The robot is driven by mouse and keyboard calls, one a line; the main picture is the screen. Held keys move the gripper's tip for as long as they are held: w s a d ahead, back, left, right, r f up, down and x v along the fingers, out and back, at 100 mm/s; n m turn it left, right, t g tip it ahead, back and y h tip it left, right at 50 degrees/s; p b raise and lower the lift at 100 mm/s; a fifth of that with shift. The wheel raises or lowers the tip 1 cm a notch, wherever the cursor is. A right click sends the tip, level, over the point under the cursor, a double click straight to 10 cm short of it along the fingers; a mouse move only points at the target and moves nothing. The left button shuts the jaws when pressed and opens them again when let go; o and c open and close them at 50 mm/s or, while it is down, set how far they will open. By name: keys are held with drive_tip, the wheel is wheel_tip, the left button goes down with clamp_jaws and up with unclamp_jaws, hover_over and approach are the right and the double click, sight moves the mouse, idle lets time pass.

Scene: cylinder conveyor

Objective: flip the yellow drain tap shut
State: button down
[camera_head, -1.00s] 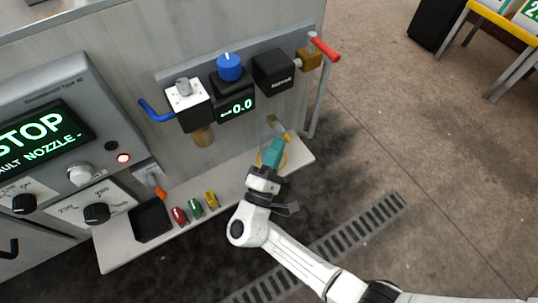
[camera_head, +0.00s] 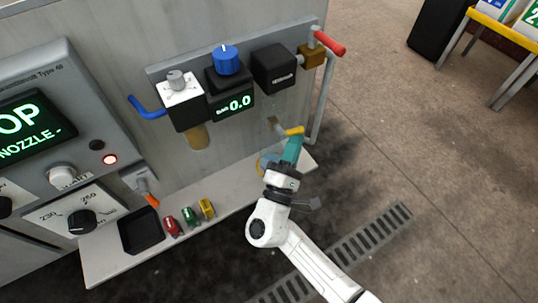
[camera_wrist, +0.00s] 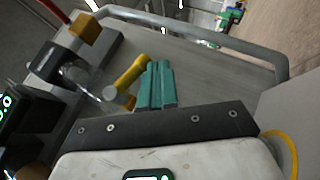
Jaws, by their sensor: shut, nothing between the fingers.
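The yellow drain tap (camera_head: 293,131) sits on a short metal stub low on the grey machine wall, above the right end of the shelf. In the wrist view the tap's yellow handle (camera_wrist: 130,73) stands at a slant just left of my teal fingers. My gripper (camera_head: 297,140) is shut and empty, with its fingertips close beside the handle. The fingers show side by side in the wrist view (camera_wrist: 157,72). I cannot tell whether they touch the handle. My fingers partly cover the tap in the head view.
A red lever on a brass valve (camera_head: 328,43) is above right, with a grey pipe (camera_head: 321,100) running down beside the tap. The shelf (camera_head: 105,262) holds a black tray (camera_head: 141,230) and red, green and yellow pieces. A yellow ring (camera_wrist: 283,150) lies low right in the wrist view.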

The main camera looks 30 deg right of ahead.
drive_tip(key=shift+d+r, duration=0.25)
drive_tip(key=shift+d, duration=0.1)
drive_tip(key=shift+r, duration=0.1)
idle(1.5)
drive_tip(key=f+b, duration=0.1)
drive_tip(key=b, duration=0.1)
drive_tip(key=f+b, duration=0.2)
drive_tip(key=w+f+b, duration=0.1)
drive_tip(key=shift+a+f+b, duration=0.4)
drive_tip(key=s+a+f+p, duration=0.1)
drive_tip(key=s+a+f, duration=0.1)
drive_tip(key=s+f, duration=0.3)
wheel_tip(320, 180, down, 2)
drive_tip(key=shift+s+f, duration=0.1)
drive_tip(key=shift+s, duration=0.3)
